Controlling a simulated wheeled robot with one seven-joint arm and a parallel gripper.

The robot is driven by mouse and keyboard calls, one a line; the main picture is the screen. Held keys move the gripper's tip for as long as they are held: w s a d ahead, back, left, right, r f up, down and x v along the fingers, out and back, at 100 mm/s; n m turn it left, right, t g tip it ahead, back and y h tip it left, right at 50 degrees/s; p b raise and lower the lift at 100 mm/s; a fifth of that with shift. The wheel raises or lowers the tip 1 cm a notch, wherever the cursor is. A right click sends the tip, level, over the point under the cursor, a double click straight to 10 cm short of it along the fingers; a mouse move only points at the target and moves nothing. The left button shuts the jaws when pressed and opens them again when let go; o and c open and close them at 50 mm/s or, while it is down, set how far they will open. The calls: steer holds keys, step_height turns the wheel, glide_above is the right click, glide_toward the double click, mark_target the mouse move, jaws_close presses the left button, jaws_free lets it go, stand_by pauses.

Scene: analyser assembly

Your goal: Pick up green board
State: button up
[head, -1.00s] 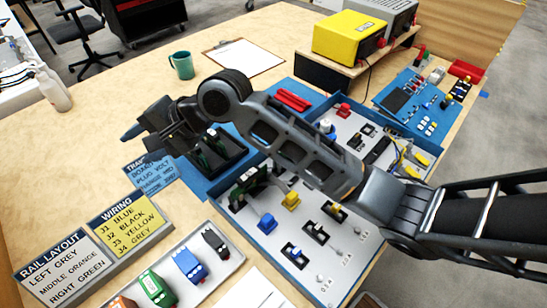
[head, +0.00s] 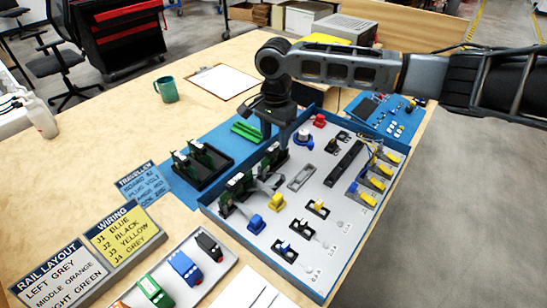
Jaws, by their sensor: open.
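Green circuit boards (head: 202,157) stand upright in a black rack on the blue mat, left of the analyser. More green boards (head: 238,188) stand in the grey-white analyser panel (head: 320,250), along its left side. I cannot tell which one the task means. My gripper (head: 278,126) is open and points down over the mat and the panel's far left edge, to the right of the rack. No board shows between its fingers. A flat green piece (head: 246,131) lies on the mat just left of my gripper.
The panel has raised blue walls and carries blue, yellow and red plugs. Signs (head: 125,228) and a tray of coloured blocks (head: 205,280) lie at the front left. A teal mug (head: 167,90) and clipboard (head: 222,80) stand farther back. Wood between mug and signs is clear.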

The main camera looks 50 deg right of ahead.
mark_target(274, 146)
step_height(274, 146, down, 7)
steer(key=shift+a+r+p, duration=0.15)
steer(key=shift+r+p, duration=0.05)
steer(key=shift+p, duration=0.15)
steer(key=shift+c, duration=0.3)
jaws_close()
